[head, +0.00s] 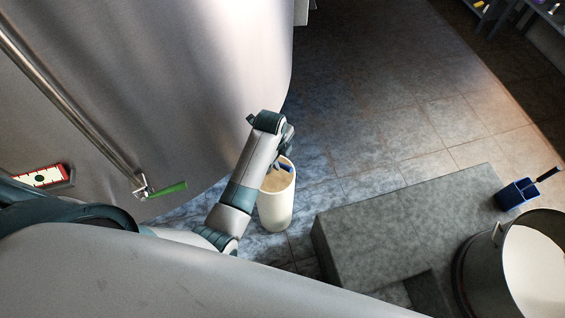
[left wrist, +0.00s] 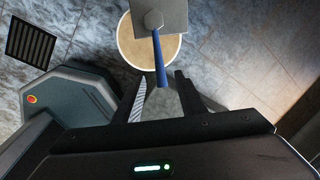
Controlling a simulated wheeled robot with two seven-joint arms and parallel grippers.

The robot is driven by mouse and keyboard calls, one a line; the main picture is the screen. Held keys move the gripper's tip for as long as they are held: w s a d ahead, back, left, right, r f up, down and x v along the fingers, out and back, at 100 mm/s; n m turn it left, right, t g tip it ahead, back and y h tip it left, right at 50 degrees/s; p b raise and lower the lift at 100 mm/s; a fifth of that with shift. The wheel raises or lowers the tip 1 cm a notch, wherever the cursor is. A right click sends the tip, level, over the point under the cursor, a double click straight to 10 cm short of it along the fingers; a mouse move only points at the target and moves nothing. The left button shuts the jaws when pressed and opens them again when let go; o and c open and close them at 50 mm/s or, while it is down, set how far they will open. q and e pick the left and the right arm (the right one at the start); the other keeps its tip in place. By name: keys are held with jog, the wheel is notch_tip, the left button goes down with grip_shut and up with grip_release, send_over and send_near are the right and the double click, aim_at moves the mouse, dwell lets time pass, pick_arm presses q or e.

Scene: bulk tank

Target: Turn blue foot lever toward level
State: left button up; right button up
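The blue foot lever (left wrist: 160,60) hangs from a grey square foot plate (left wrist: 176,14) with a hex nut, in the left wrist view. It points down the picture, its free end lying between the tips of my left gripper (left wrist: 162,88). The gripper's fingers are apart, and no contact with the lever shows. In the head view my left gripper (head: 287,152) is mostly hidden behind my forearm, and a small bit of blue (head: 285,167) shows below it, over a bucket. My right gripper is in neither view.
A white bucket (head: 275,211) with beige contents stands under the lever. The steel tank (head: 190,80) with a green-handled valve (head: 170,189) fills the left. Tiled floor behind is clear.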

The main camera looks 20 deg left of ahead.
aim_at(283, 165)
pick_arm(q)
jog(key=shift+w+d+f, duration=0.1)
jog(key=shift+w+f, duration=0.1)
jog(key=shift+f, duration=0.85)
jog(key=shift+w+f, duration=0.15)
jog(key=shift+f, duration=0.85)
jog(key=shift+w+d+f, duration=0.1)
jog(key=shift+w+f, duration=0.1)
jog(key=shift+f, duration=0.85)
jog(key=shift+c, duration=0.2)
grip_shut()
